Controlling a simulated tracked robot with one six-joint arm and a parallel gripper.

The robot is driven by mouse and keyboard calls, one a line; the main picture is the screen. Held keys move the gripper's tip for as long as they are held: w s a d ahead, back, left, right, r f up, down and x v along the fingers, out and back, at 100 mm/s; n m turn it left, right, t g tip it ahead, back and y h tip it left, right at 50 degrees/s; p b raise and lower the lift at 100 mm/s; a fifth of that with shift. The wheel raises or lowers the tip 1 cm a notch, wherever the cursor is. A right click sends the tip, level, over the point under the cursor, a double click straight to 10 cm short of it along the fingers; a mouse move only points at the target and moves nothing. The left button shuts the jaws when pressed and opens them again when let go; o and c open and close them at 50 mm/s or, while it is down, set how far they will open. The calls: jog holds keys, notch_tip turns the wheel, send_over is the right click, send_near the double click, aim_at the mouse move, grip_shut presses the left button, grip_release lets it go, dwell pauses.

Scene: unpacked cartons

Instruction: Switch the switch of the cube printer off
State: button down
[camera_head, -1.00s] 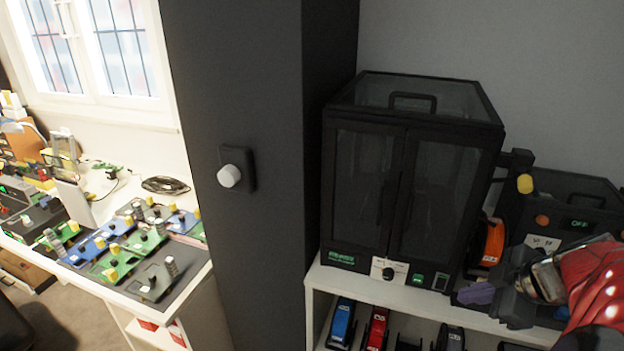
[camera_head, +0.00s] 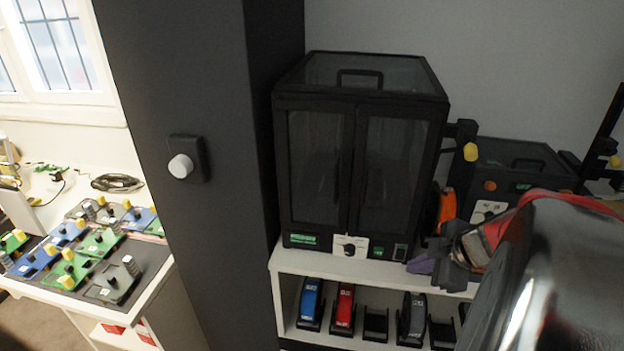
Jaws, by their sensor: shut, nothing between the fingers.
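The cube printer (camera_head: 362,160) is a black box with two glass doors and a top handle, standing on a white shelf. Its lower front edge holds a green label, a white plate with a black knob (camera_head: 349,246), a small green display (camera_head: 379,252) and a rocker switch (camera_head: 399,252) at the right corner. Which way the switch is set is too small to tell. My gripper (camera_head: 428,266) is shut and empty, just right of the switch and in front of a purple object. My arm hides the area to the lower right.
A second black machine (camera_head: 510,175) with an orange button stands to the right, partly behind my arm. Several coloured cartridges (camera_head: 343,308) sit on the lower shelf. A dark pillar with a white knob (camera_head: 181,166) is at left, beside a table of circuit boards (camera_head: 100,240).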

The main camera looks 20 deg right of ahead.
aim_at(400, 254)
jog(key=w+f, duration=0.2)
jog(key=w+d+f, duration=0.1)
jog(key=w+f, duration=0.1)
jog(key=shift+w, duration=0.15)
jog(key=shift+w+d+f, duration=0.1)
jog(key=shift+w+d, duration=0.4)
jog(key=shift+w, duration=0.3)
jog(key=shift+w+d+f, duration=0.1)
jog(key=shift+w+f, duration=0.05)
jog(key=shift+f, duration=0.25)
jog(key=shift+r, duration=0.15)
